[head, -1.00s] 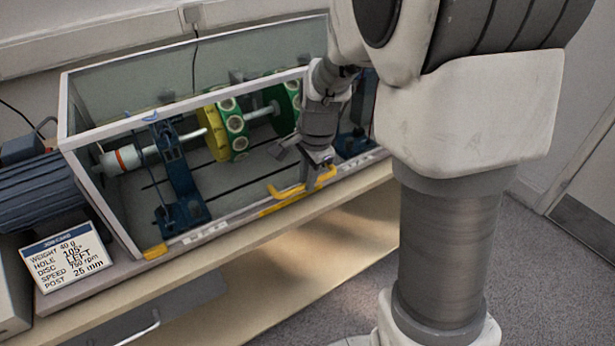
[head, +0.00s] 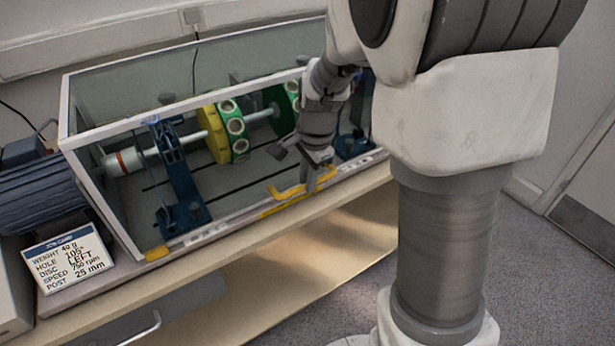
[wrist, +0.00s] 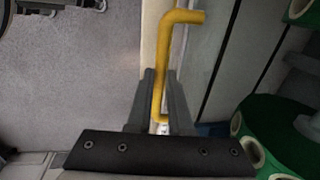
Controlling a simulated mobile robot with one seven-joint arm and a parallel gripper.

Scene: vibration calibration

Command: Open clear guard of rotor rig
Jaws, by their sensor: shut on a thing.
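The clear guard (head: 105,132) is a see-through box with a white frame, closed over the rotor rig on the bench. Its yellow handle (head: 287,194) is on the lower front edge. My gripper (head: 318,180) is at the right part of this handle. In the wrist view my gripper (wrist: 163,100) has its two dark fingers on either side of the yellow handle (wrist: 168,60), shut on it. Inside the guard are a yellow and green disc (head: 222,132) and a second green disc (head: 280,108) on a shaft. My arm hides the guard's right end.
A blue motor (head: 42,192) stands left of the guard. A job card (head: 68,257) leans at the bench's front left. The wooden bench edge (head: 240,250) runs below the guard. Grey floor (head: 330,290) lies open in front.

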